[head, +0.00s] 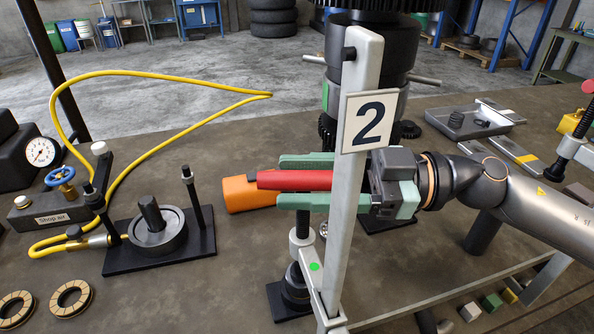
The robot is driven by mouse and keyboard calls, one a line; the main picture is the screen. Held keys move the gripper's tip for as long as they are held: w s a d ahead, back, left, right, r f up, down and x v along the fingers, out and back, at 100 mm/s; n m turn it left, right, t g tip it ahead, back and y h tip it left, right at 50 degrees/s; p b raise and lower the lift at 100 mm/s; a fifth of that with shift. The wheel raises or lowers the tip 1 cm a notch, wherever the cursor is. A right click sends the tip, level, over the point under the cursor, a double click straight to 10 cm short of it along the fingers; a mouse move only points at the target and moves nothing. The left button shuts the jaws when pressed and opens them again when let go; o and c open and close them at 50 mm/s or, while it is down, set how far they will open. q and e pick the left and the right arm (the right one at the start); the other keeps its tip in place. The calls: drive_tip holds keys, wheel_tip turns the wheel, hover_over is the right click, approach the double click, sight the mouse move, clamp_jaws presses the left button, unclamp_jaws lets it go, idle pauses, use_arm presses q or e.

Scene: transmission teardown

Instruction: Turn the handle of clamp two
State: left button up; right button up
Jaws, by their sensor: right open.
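The clamp marked with a "2" sign (371,120) has a grey upright post (342,225) near the middle of the head view. A black-and-silver spindle (300,240) stands beside the post above a dark foot. A red bar (295,180), which looks like the clamp's handle, lies level above the spindle. My right gripper (281,180) reaches in from the right behind the post. Its green fingers are open, one above and one below the red bar in the picture. Whether they touch it I cannot tell. The post and sign hide part of the gripper. My left gripper is out of view.
An orange cylinder-like piece (245,194) shows just left of the fingertips. A black plate with a round fixture (158,236), a yellow hose (150,76) and a gauge (41,152) are left. A dark geared assembly (374,50) stands behind. Bare bench (190,300) lies front left.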

drive_tip(key=shift+a, duration=0.45)
drive_tip(key=shift+c, duration=0.2)
clamp_jaws()
